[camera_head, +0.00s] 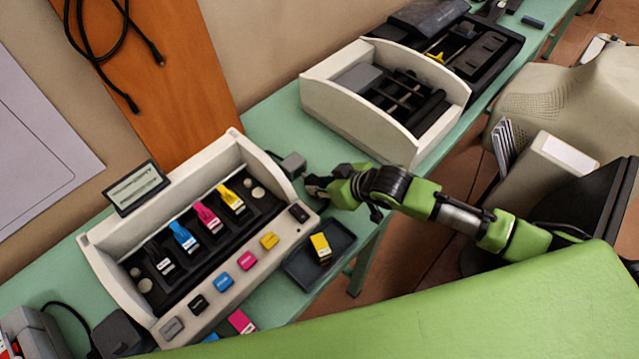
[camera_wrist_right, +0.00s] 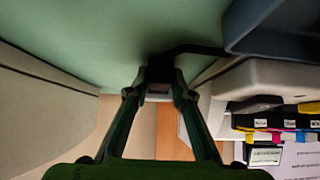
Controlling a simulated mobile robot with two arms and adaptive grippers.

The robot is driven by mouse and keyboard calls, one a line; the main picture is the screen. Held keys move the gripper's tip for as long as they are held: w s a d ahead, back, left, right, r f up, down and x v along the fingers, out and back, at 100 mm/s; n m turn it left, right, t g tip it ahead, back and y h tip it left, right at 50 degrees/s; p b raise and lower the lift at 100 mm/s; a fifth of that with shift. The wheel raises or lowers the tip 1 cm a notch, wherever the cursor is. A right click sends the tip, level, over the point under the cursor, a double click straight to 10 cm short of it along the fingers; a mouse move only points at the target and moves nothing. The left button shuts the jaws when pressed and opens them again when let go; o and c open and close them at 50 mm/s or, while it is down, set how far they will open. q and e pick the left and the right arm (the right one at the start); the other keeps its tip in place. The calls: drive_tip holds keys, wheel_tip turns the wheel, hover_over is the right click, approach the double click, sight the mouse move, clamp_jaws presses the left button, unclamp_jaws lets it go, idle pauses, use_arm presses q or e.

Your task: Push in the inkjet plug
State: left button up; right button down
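The inkjet unit is a cream open-topped housing (camera_head: 110,258) on the green table, with colored cartridges inside. A grey plug-like block (camera_head: 293,163) sits just off its right end, with a short dark cable beside it. My right gripper (camera_head: 312,187) is low over the table, just in front and to the right of this block. In the right wrist view, my right fingertips (camera_wrist_right: 159,86) are on either side of a small dark-and-grey piece (camera_wrist_right: 159,72). A black cable (camera_wrist_right: 195,47) runs from there. I cannot tell whether the fingers press on it. My left gripper is not in view.
A dark tray (camera_head: 335,262) with a yellow cartridge lies in front of the unit's right end. A cream organizer (camera_head: 335,112) stands further right, with green table between. An orange board (camera_head: 165,75) with black cables is behind. A grey chair (camera_head: 560,100) is at right.

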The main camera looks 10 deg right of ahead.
sight(310, 177)
drive_tip(key=shift+w+a, duration=0.45)
drive_tip(key=shift+w, duration=0.25)
drive_tip(key=shift+w+a, duration=0.45)
drive_tip(key=shift+w, duration=0.2)
drive_tip(key=c, duration=1.9)
unclamp_jaws()
drive_tip(key=shift+o, duration=0.7)
drive_tip(key=shift+w+a+f, duration=0.15)
drive_tip(key=shift+w+a, duration=0.05)
drive_tip(key=shift+w, duration=0.1)
drive_tip(key=shift+s+d+r, duration=0.15)
drive_tip(key=shift+s+r, duration=0.05)
drive_tip(key=v, duration=1.1)
drive_tip(key=shift+r, duration=0.2)
drive_tip(key=shift+s, duration=0.2)
